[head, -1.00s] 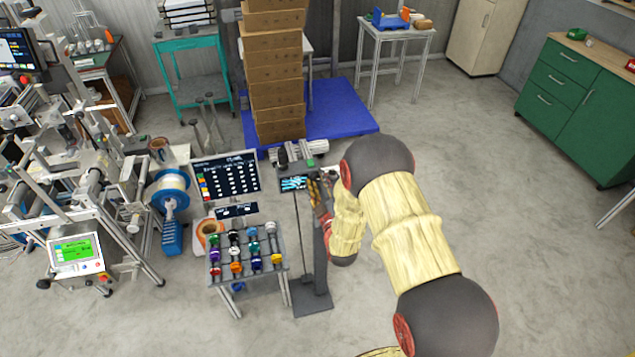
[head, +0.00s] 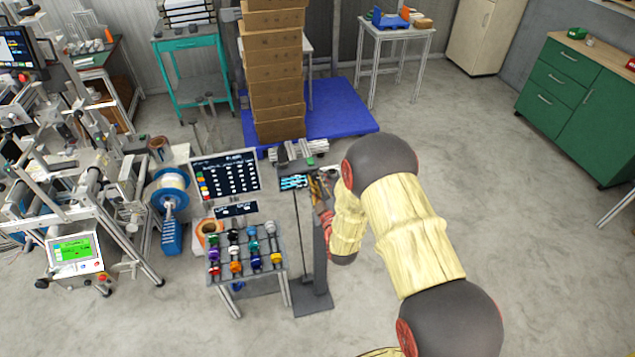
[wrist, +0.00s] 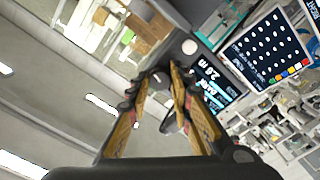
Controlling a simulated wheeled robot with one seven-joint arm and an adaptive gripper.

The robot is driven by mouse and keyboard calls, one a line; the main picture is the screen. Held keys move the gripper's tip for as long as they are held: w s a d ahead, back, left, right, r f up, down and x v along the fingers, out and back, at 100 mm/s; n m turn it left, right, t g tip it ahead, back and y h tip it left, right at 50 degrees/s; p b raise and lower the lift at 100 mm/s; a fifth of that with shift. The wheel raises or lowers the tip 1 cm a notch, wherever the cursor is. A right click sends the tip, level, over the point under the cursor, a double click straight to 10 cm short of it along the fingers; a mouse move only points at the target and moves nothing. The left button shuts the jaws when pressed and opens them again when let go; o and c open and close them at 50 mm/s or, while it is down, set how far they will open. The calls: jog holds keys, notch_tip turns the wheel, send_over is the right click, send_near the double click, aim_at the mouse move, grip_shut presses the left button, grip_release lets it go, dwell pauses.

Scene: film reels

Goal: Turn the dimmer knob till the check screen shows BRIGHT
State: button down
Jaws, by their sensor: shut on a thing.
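My gripper (wrist: 165,74) is shut on a small dark knob (wrist: 160,80), seen between its fingertips in the wrist view; the fingers hide much of it. In the head view my gripper (head: 319,188) is beside a narrow dark stand, partly covered by my arm. A small screen with cyan text (head: 293,182) tops the stand; it also shows right of the fingers in the wrist view (wrist: 210,90). A small dark sign with white letters (head: 236,210) is under the large board; at the wrist view's top right corner its letters (wrist: 312,10) are cut off and cannot be read surely.
A large dark board with coloured squares (head: 226,176) stands left of the stand. Below it is a rack table of coloured rolls (head: 240,272). A machine with a green display (head: 72,250) is at the left. Stacked boxes (head: 275,75) stand behind.

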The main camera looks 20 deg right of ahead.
jog(key=m+b, duration=0.1)
jog(key=b, duration=0.1)
jog(key=m+b, duration=0.1)
jog(key=m, duration=0.1)
jog(key=shift+f+b, duration=0.25)
jog(key=shift+b, duration=0.1)
jog(key=m+b, duration=0.3)
jog(key=shift+m+b, duration=0.4)
jog(key=m+b, duration=0.4)
jog(key=shift+r+m+b, duration=0.1)
jog(key=shift+m+b, duration=0.9)
jog(key=shift+m, duration=0.2)
jog(key=c, duration=1.6)
grip_release()
jog(key=shift+r, duration=0.1)
jog(key=shift+s, duration=0.1)
